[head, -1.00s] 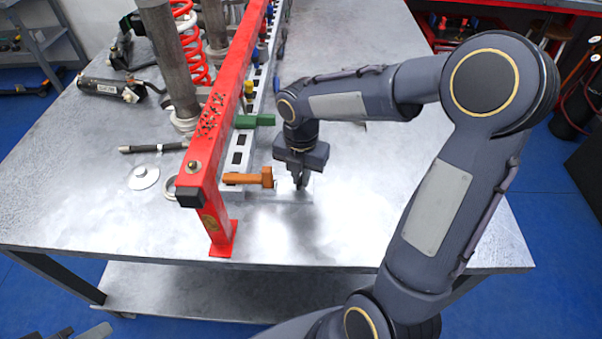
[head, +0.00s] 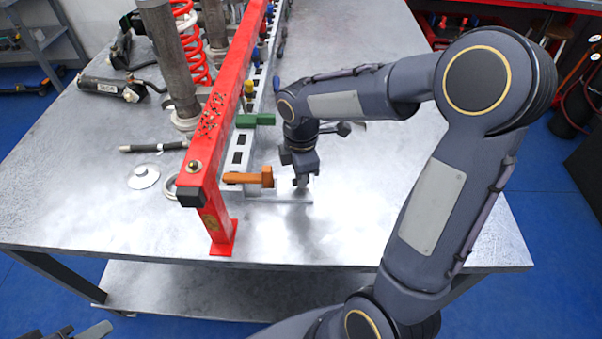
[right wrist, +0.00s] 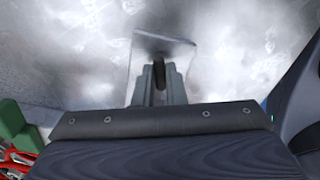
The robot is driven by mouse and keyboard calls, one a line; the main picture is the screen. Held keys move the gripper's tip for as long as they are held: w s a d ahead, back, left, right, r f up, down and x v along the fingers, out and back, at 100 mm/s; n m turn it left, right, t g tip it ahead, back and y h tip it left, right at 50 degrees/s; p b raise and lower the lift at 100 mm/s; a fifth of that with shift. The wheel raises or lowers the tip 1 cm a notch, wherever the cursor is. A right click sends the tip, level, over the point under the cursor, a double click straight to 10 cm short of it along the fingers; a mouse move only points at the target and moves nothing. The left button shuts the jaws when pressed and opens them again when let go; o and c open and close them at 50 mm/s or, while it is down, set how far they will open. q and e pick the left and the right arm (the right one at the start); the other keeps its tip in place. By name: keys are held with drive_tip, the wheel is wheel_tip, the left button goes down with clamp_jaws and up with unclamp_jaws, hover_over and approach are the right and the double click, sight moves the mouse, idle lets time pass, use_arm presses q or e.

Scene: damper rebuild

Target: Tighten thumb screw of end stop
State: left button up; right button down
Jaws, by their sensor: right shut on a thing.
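The orange block (head: 248,178) sits across the near end of the light slotted rail (head: 238,158), beside the red beam. A flat metal plate (head: 280,198) lies at the rail's near end, and it shows in the right wrist view (right wrist: 180,45). My right gripper (head: 301,183) points down just right of the orange block, low over the plate. In the right wrist view its fingers (right wrist: 159,80) are shut on a small dark upright piece (right wrist: 159,70), which looks like the thumb screw. The fingers hide most of it. I do not see my left gripper.
The red beam (head: 222,125) on its foot stands close left of the gripper. A green block (head: 255,120) sits farther along the rail. A disc (head: 143,175) and a coil spring (head: 190,45) are left of the beam. The table right of the rail is mostly clear.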

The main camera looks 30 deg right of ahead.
drive_tip(key=m, duration=0.5)
drive_tip(key=shift+m, duration=2.6)
drive_tip(key=c, duration=1.5)
unclamp_jaws()
wheel_tip(320, 180, up, 8)
drive_tip(key=shift+f, duration=0.1)
